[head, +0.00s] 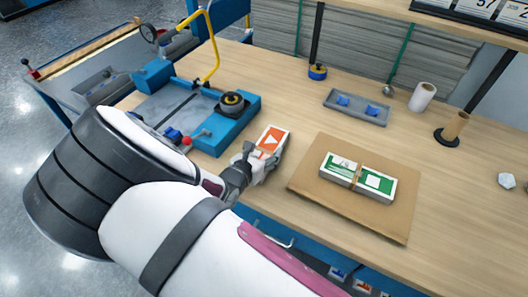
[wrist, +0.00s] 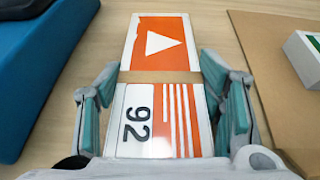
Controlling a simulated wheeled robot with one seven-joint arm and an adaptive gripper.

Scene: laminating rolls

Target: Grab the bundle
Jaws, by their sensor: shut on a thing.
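The bundle (wrist: 158,48) is an orange and white block with a white triangle, the number 92 and a tan band around its middle. In the head view the bundle (head: 272,139) lies at or just above the wooden table, beside the blue machine. My gripper (wrist: 163,110) is shut on it, with one teal-padded finger along each long side. In the head view my gripper (head: 253,165) covers the bundle's near end. I cannot tell whether the bundle touches the table.
A brown board (head: 305,188) to the right carries a green and white bundle (head: 378,182). The blue machine (head: 205,136) stands close on the left. A grey tray (head: 357,107), a white roll (head: 422,97) and a roll on a black stand (head: 454,128) are farther back. The table's right side is mostly clear.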

